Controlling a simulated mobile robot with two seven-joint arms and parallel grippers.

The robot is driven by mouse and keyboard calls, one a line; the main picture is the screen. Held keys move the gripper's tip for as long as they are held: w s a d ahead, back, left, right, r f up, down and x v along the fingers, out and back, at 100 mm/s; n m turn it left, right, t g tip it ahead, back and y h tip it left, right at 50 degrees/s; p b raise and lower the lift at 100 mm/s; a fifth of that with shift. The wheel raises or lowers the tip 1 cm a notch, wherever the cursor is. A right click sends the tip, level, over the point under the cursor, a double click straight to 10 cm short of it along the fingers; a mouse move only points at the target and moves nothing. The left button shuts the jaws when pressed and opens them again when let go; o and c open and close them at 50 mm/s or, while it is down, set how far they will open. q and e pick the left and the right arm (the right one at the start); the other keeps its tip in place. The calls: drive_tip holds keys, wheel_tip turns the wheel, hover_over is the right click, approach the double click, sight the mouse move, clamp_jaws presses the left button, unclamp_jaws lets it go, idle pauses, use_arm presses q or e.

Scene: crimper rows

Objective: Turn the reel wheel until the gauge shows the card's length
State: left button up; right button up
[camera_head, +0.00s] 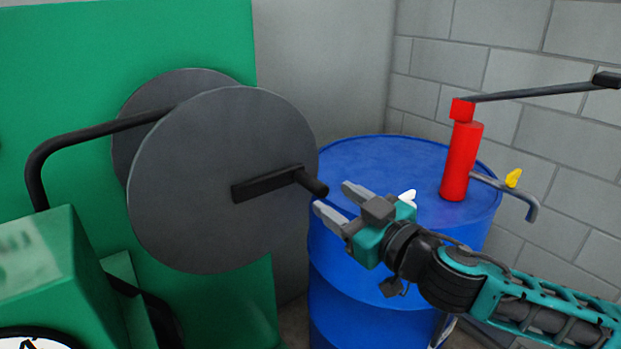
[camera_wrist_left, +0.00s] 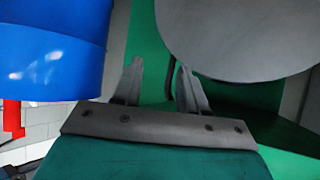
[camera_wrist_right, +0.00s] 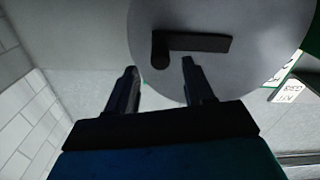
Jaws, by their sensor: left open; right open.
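The reel wheel (camera_head: 200,170) is a large grey disc in front of a second disc, against a green panel. Its black crank (camera_head: 265,184) ends in a short round handle (camera_head: 313,183). My right gripper (camera_head: 333,198) is open and empty, with its fingertips close to the handle's end. In the right wrist view the handle (camera_wrist_right: 160,50) shows just beyond the gap between the fingers. My left gripper (camera_wrist_left: 159,66) is open and empty below the grey disc in the left wrist view, outside the head view. A white dial, perhaps the gauge (camera_head: 35,342), is mostly cut off at bottom left.
A blue drum (camera_head: 345,250) stands right of the wheel and bears a red hand pump (camera_head: 461,160) with a long lever. A black bent bar (camera_head: 80,136) runs beside the wheel at left. White labels with lettering (camera_wrist_right: 293,93) show at right in the right wrist view.

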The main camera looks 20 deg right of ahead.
sight(309, 183)
drive_tip(key=x, duration=0.8)
drive_tip(key=shift+w+a+p, duration=0.1)
drive_tip(key=shift+w+p, duration=0.05)
drive_tip(key=shift+p, duration=0.25)
clamp_jaws()
